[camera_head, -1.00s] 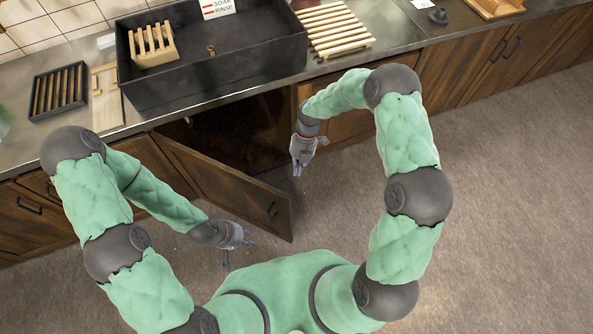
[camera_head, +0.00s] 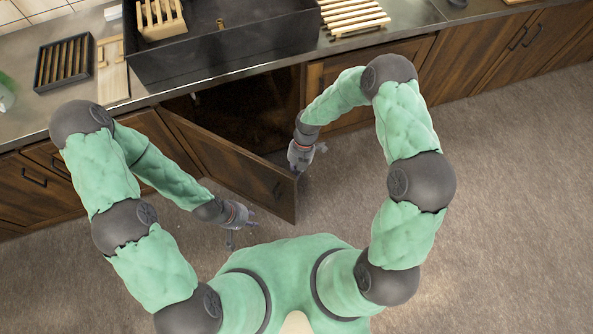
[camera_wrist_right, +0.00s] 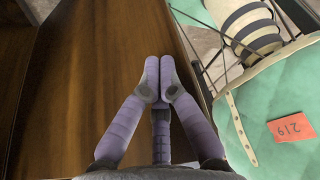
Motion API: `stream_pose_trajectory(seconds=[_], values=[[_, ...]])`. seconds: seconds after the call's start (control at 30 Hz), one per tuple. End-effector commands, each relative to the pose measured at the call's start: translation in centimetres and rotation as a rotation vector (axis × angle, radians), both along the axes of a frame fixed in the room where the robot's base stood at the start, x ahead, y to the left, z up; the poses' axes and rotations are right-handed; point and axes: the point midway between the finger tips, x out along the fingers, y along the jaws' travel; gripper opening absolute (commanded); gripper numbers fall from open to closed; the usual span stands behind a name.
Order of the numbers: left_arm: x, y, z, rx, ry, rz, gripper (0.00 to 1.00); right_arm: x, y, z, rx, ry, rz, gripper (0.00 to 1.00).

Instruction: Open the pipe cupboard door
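The brown wooden pipe cupboard door (camera_head: 235,165) stands swung out from the counter front, hinged at its left side. My right gripper (camera_head: 296,168) is by the top of the door's free end, on the opening side. In the right wrist view its fingertips (camera_wrist_right: 158,85) are together in front of the wood; contact is unclear. My left gripper (camera_head: 243,225) is on the outer side, fingers spread and empty, apart from the door.
The dark sink (camera_head: 210,55) sits above the opening. A wooden rack (camera_head: 352,16), a black slatted tray (camera_head: 64,62) and a pale board (camera_head: 112,70) lie on the counter. Closed cupboards (camera_head: 480,60) run to the right. The floor (camera_head: 510,220) at right is clear.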

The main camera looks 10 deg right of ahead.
Motion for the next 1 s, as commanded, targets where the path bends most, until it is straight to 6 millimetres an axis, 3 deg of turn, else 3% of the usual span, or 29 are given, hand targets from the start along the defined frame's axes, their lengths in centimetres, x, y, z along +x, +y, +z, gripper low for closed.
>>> stream_pose_trajectory(seconds=[0.17, 0.57, 1.0], values=[[0.0, 0.0, 0.1, 0.000, 0.000, 0.000, 0.33, -0.2, 0.2, 0.0, 0.000, 0.001, -0.002, 0.00], [0.0, 0.0, 1.6, 0.000, 0.000, 0.000, 0.33, -5.8, 4.8, 0.1, 0.000, 0.003, -0.125, 0.00], [0.0, 0.0, 1.6, 0.000, 0.000, 0.000, 0.33, -6.1, 5.0, 0.0, 0.000, 0.000, -0.139, 0.00]])
